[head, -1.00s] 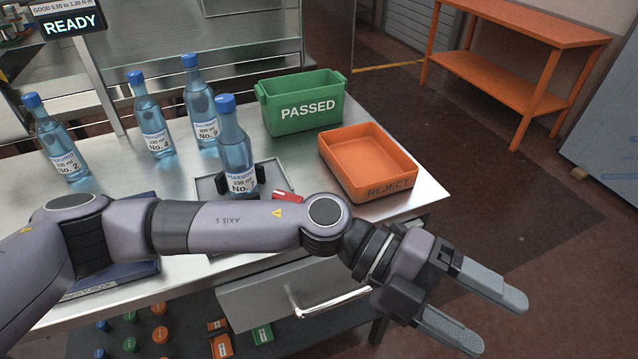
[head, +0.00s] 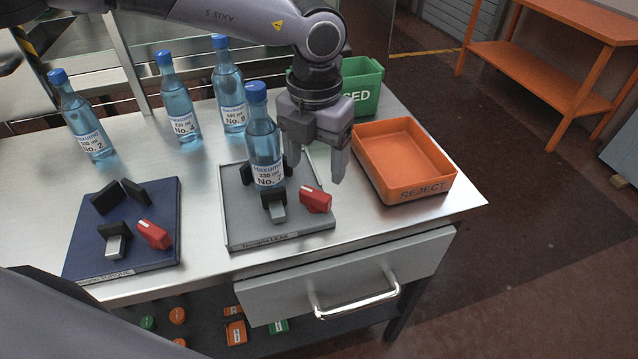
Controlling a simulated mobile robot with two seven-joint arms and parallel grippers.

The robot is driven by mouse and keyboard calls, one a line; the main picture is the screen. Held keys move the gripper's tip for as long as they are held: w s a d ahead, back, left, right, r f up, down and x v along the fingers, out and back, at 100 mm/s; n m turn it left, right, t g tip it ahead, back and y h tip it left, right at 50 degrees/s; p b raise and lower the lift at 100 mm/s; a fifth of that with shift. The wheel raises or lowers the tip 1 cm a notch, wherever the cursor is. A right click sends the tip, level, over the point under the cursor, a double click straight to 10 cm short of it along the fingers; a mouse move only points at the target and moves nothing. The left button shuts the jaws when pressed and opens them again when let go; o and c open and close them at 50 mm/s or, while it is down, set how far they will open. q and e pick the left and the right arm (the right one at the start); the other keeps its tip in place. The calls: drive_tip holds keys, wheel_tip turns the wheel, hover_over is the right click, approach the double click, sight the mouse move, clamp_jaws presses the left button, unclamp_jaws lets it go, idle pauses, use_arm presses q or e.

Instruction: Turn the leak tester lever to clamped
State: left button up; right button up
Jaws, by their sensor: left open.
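The leak tester (head: 240,222) is a grey plate on the bench with a label on its front edge. Its red lever (head: 316,199) sits at the right of the plate. A blue bottle, No. 7 (head: 263,140), stands upright on the plate between dark jaws (head: 274,206). My left gripper (head: 318,170) points down just behind and above the red lever, right of the bottle. It is open and empty, and I see no contact with the lever. My right gripper is not in view.
A blue torque fixture (head: 85,235) with its own red lever (head: 154,234) lies to the left. Bottles No. 2 (head: 82,115), No. 4 (head: 177,100) and No. 9 (head: 228,88) stand behind. The green PASSED bin (head: 368,88) and orange REJECT tray (head: 440,180) are right.

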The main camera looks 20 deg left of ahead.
sight(315, 192)
use_arm(q)
drive_tip(key=shift+f+p, duration=0.45)
drive_tip(key=shift+f, duration=3.1)
drive_tip(key=c, duration=0.8)
